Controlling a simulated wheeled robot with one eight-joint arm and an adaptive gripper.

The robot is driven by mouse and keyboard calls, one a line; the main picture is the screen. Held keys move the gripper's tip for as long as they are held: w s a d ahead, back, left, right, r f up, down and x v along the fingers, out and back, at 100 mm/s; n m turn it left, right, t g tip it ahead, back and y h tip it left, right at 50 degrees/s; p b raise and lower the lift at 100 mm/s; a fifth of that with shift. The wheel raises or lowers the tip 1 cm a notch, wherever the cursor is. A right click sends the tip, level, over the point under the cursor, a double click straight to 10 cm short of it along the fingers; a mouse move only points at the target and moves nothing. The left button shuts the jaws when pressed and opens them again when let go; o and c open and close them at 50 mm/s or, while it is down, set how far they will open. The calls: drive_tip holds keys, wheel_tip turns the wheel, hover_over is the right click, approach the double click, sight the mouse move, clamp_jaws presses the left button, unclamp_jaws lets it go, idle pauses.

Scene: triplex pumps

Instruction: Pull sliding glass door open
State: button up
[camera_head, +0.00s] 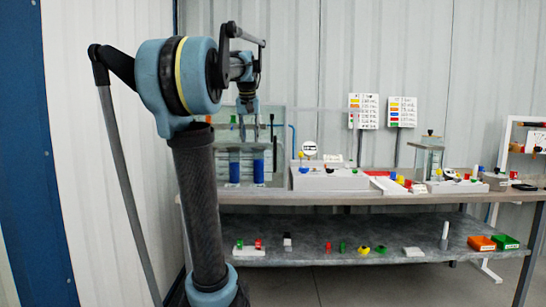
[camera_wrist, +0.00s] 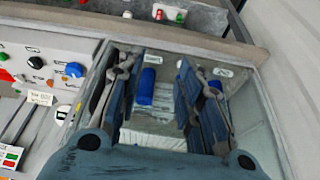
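A clear glass case (camera_head: 278,125) stands at the left end of the workbench, with blue cylinders (camera_head: 258,170) inside or behind its glass. In the wrist view the glass case (camera_wrist: 268,110) surrounds the area below my gripper, and one blue cylinder (camera_wrist: 146,87) shows between the fingers. I cannot tell which pane is the sliding door or whether it stands open. My gripper (camera_head: 249,138) points down at the case. In the wrist view my gripper (camera_wrist: 158,72) has its fingers wide apart, with nothing held between them. Whether a finger touches the glass is unclear.
A white control panel (camera_wrist: 40,68) with coloured knobs is left of the case in the wrist view. The workbench (camera_head: 400,197) carries small coloured parts and another glass box (camera_head: 428,158). A lower shelf (camera_head: 370,238) holds several small parts. A corrugated wall is behind.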

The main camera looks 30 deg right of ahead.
wheel_tip(320, 180, up, 6)
drive_tip(key=m, duration=0.2)
hover_over(275, 153)
drive_tip(key=s+a, duration=0.4)
drive_tip(key=shift+h, duration=0.4)
drive_tip(key=x, duration=1.7)
drive_tip(key=shift+w+f, duration=0.1)
drive_tip(key=shift+w, duration=0.05)
drive_tip(key=shift+c, duration=0.3)
clamp_jaws()
